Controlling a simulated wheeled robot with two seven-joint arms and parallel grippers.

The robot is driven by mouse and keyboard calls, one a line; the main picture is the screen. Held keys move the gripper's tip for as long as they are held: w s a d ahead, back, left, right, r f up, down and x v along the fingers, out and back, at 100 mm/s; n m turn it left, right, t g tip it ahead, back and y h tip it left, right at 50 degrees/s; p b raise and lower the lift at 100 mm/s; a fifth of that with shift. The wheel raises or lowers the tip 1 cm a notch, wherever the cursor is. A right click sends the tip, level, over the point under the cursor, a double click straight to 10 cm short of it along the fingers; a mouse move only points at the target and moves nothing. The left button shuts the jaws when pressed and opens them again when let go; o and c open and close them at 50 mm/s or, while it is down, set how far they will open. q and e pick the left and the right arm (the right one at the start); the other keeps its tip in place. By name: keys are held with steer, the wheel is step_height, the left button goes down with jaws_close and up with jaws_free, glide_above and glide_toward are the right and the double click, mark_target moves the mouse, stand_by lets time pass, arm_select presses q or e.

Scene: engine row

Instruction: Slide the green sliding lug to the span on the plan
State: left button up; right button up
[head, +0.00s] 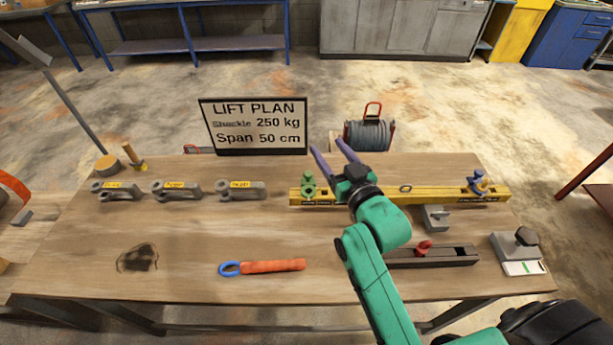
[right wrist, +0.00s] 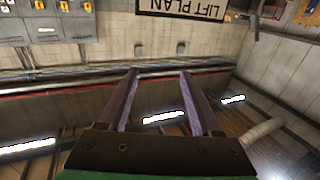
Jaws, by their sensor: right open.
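The green sliding lug (head: 308,185) stands near the left end of the yellow spreader beam (head: 440,194), which lies across the right part of the workbench. My right gripper (head: 328,150) is open and empty. In the head view it shows just above and right of the green lug, apart from it as far as I can tell. Its two purple fingers (right wrist: 158,85) point away in the right wrist view, with nothing between them. The lift plan sign (head: 253,126) reads Shackle 250 kg and Span 50 cm. It shows upside down, partly cut off, in the right wrist view (right wrist: 185,8). My left gripper is not visible.
A blue lug (head: 478,184) stands at the beam's right end. Several grey shackles (head: 178,190) lie at the left. An orange-handled tool (head: 265,267) and a dark rail with a red knob (head: 432,257) lie in front. The front-left bench has free room.

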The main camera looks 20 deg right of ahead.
steer(key=b, duration=1.9)
glide_toward(310, 177)
steer(key=w, duration=0.3)
steer(key=w+a+p, duration=0.1)
steer(key=w, duration=0.3)
steer(key=w+p, duration=0.1)
steer(key=w, duration=0.3)
steer(key=shift+w+a, duration=0.2)
steer(key=shift+a, duration=0.1)
steer(key=shift+r, duration=0.1)
jaws_close()
